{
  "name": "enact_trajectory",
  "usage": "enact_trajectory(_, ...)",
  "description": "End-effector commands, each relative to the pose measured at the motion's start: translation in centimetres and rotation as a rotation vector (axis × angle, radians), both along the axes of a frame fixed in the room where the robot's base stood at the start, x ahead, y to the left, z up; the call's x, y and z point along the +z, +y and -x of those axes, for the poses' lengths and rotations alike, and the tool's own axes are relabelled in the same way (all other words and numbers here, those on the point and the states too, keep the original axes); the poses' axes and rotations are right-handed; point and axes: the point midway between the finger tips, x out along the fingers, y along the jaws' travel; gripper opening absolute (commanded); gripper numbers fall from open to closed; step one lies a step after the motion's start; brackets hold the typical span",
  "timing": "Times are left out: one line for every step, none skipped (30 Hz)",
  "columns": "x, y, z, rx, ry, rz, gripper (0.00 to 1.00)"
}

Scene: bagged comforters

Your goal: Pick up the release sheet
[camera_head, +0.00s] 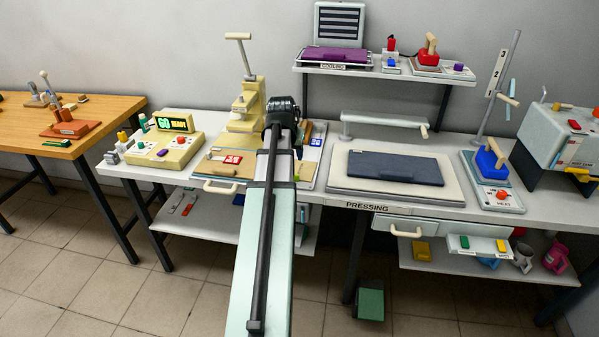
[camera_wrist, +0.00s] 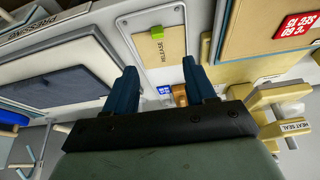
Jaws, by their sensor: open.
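The release sheet (camera_wrist: 173,62) is a flat tan sheet lettered RELEASE, with a small green tab (camera_wrist: 157,33) near its upper end. It lies on a pale tray or board in the wrist view. My gripper (camera_wrist: 160,65) is open, with its two blue fingers spread and the sheet showing between and beyond the tips. Nothing is held, and I cannot tell the height gap.
Left of the sheet in the wrist view is the pressing bed with a dark blue pad (camera_wrist: 75,85). A board with a red label (camera_wrist: 296,25) lies right. The cream heat-seal device (camera_wrist: 285,125) stands lower right. A blue-and-white label (camera_wrist: 164,90) sits beside the fingers.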

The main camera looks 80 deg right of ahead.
Motion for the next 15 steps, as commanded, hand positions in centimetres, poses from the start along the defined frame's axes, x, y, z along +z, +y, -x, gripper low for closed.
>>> enact_trajectory(-0.1,-0.1,0.3,-0.007,0.0,-0.004,0.55)
enact_trajectory(-0.3,-0.1,0.3,-0.008,0.001,-0.005,0.55)
enact_trajectory(-0.6,-0.2,0.4,-0.009,0.001,-0.007,0.55)
enact_trajectory(-0.9,-0.3,0.4,-0.008,0.002,-0.008,0.55)
enact_trajectory(-1.2,-0.5,0.4,-0.008,0.002,-0.008,0.55)
enact_trajectory(-1.7,-0.7,0.4,-0.008,0.002,-0.007,0.55)
enact_trajectory(-2.1,-0.9,0.4,-0.008,0.002,-0.007,0.55)
enact_trajectory(-2.5,-1.0,0.4,-0.007,0.002,-0.007,0.55)
enact_trajectory(-3.0,-1.2,0.4,-0.007,0.002,-0.008,0.55)
enact_trajectory(-3.4,-1.4,0.4,-0.007,0.001,-0.007,0.55)
enact_trajectory(-3.8,-1.6,0.4,-0.007,0.001,-0.006,0.55)
enact_trajectory(-4.3,-1.8,0.4,-0.007,0.001,-0.007,0.55)
enact_trajectory(-4.7,-1.9,0.4,-0.007,0.001,-0.007,0.55)
enact_trajectory(-5.1,-2.1,0.4,-0.007,0.001,-0.007,0.55)
enact_trajectory(-5.6,-2.3,0.4,-0.006,0.001,-0.006,0.55)
